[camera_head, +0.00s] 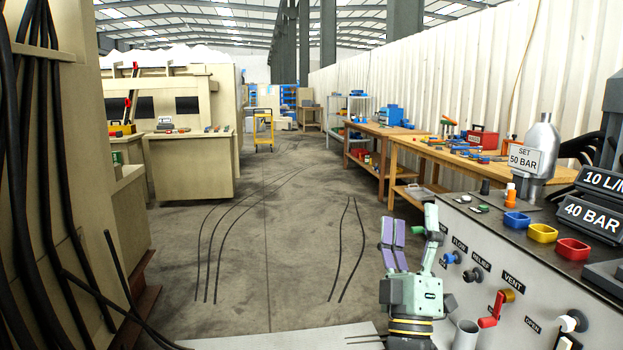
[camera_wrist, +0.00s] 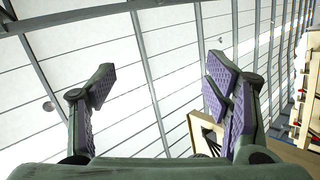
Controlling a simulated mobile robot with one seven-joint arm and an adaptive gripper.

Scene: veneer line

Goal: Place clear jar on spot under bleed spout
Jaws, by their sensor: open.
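My gripper (camera_head: 412,226) points up in front of the grey valve panel at the lower right of the head view. Its fingers are spread with nothing between them. I cannot make out a clear jar in either view. No spout is labelled as the bleed spout; a grey open-ended tube (camera_head: 466,334) stands low at the panel front, beside my gripper. I cannot tell what it is, and no marked spot shows.
The grey panel (camera_head: 530,290) carries knobs, a red vent lever (camera_head: 488,322), and blue, yellow and red cups (camera_head: 573,249) on top. A metal vessel (camera_head: 538,150) stands behind them. Wooden workbenches (camera_head: 455,160) line the right. The floor aisle is open, with dark lines on it.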

